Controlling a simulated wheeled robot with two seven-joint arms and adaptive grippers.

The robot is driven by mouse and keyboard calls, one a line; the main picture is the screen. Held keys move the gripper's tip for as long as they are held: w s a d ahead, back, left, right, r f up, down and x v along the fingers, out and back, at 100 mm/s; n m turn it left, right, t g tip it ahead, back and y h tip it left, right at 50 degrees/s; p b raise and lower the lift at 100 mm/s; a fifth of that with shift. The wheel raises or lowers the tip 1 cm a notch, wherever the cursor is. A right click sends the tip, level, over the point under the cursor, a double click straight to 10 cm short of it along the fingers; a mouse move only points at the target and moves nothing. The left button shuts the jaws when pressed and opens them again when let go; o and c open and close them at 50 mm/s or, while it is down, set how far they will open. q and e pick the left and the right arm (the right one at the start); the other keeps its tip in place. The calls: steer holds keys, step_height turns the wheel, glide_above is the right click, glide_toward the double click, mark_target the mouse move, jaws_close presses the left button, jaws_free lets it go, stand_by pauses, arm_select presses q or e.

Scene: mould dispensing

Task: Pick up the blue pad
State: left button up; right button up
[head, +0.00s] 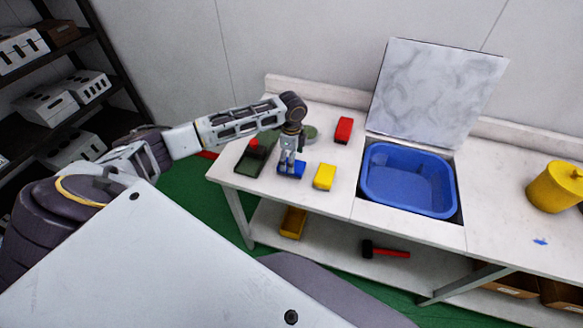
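The blue pad (291,173) lies on the white worktop near its front edge, left of a yellow block (325,177). My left gripper (289,166) points down directly over the blue pad and hides part of it. Its fingertips are at or just above the pad. Whether they touch it, and how wide they are apart, is too small to tell. My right gripper is out of view.
A red block (344,130) lies behind on the worktop. A dark green tray (249,158) with a red knob is to the left. A blue basin (410,181) is sunk in the worktop under a raised lid (436,88). A yellow pot (555,187) stands far right.

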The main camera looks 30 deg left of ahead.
arm_select(q)
steer(key=shift+s+f+p, duration=0.1)
steer(key=shift+f+p, duration=0.2)
steer(key=shift+f, duration=1.75)
steer(key=shift+c, duration=0.3)
steer(key=c, duration=1.2)
steer(key=shift+o, duration=0.2)
steer(key=shift+r, duration=0.1)
steer(key=shift+r+b, duration=0.55)
steer(key=shift+r, duration=4.4)
